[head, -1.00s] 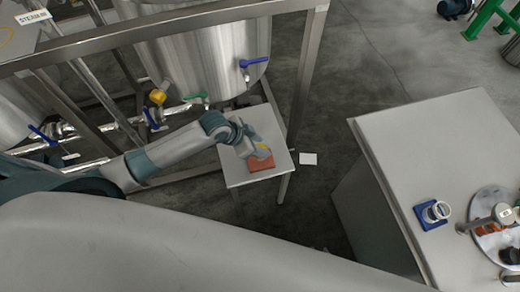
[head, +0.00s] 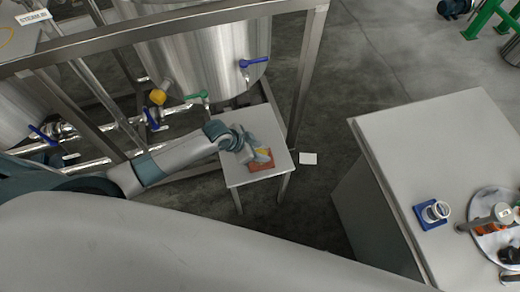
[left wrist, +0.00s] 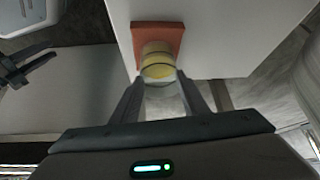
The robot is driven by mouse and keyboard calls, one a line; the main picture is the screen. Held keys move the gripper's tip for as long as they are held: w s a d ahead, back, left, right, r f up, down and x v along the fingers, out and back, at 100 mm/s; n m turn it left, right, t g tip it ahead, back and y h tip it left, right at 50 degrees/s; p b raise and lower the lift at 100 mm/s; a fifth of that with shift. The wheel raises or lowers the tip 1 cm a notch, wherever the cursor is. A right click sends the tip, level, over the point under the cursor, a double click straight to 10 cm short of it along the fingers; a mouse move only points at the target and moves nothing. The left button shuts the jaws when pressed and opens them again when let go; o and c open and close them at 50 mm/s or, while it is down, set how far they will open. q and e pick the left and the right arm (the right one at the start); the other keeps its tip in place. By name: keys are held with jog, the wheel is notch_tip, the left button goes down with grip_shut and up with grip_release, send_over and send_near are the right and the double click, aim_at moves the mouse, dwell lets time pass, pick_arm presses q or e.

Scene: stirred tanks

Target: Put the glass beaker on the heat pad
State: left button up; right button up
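The glass beaker (left wrist: 158,63), clear with yellow contents, is between the fingertips of my left gripper (left wrist: 160,82), which looks shut on it. In the head view the beaker (head: 262,154) shows as a small yellow patch beside my left gripper (head: 256,156). The heat pad (head: 263,165) is a flat orange-red square on a small pale table. In the left wrist view the beaker overlaps the near part of the pad (left wrist: 158,32). I cannot tell whether its base touches the pad.
The small table (head: 240,176) stands before a steel tank (head: 205,60) in a metal frame. A blue-handled valve (head: 255,63) juts out above it. A larger grey bench (head: 410,135) at right holds a blue square (head: 431,216) with a ring-like item and a round plate.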

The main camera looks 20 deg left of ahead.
pick_arm(q)
jog(key=o, duration=0.3)
jog(key=shift+r, duration=0.1)
jog(key=shift+r, duration=0.15)
jog(key=v, duration=1.2)
jog(key=shift+d, duration=0.1)
dwell(0.4)
